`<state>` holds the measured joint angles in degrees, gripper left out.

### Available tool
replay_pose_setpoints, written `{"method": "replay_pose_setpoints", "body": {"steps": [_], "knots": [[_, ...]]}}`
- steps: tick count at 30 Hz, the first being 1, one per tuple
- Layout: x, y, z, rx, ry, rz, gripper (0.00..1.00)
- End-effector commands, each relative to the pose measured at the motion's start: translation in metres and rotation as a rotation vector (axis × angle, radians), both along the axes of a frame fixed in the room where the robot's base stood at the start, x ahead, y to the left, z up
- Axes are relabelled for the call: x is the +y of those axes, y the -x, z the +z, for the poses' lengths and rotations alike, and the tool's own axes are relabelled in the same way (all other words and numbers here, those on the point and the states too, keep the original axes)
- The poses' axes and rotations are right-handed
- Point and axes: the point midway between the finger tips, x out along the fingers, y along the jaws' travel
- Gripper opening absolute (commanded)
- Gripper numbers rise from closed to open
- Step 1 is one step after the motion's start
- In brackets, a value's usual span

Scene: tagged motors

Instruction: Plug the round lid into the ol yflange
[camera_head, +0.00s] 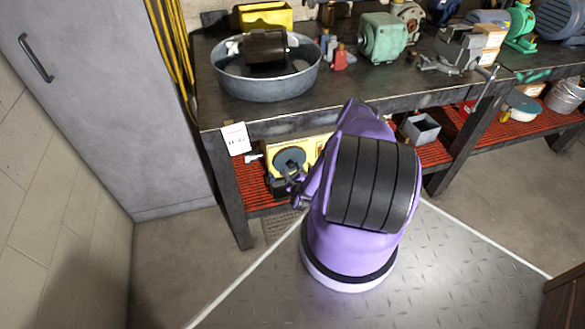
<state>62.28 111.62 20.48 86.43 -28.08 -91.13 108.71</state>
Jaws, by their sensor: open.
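My purple arm rises in front of the workbench, and my gripper (293,189) is low at its left side, near the lower shelf. The gripper is small and partly hidden by my arm; it is open, and I see nothing clearly held in it. A dark round disc (290,159), possibly the round lid, stands against a yellow box-like thing on the lower shelf, just above and behind my gripper. I cannot tell whether they touch. No flange can be clearly made out. A white tag (236,138) with unreadable writing hangs on the bench's front edge.
The dark workbench (370,93) carries a round metal basin (266,82) with a brown part inside, a green motor (382,37) and a vise (458,49). A grey open box (420,129) is on the red lower shelf. A grey cabinet (103,90) stands left.

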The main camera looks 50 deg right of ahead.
Motion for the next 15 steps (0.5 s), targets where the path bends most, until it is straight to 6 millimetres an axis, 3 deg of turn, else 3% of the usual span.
{"method": "replay_pose_setpoints", "body": {"steps": [6, 15], "knots": [[0.026, 0.033, 0.004, 0.001, -0.003, -0.001, 0.69], [0.043, 0.056, 0.008, -0.001, 0.000, -0.001, 0.69]]}}
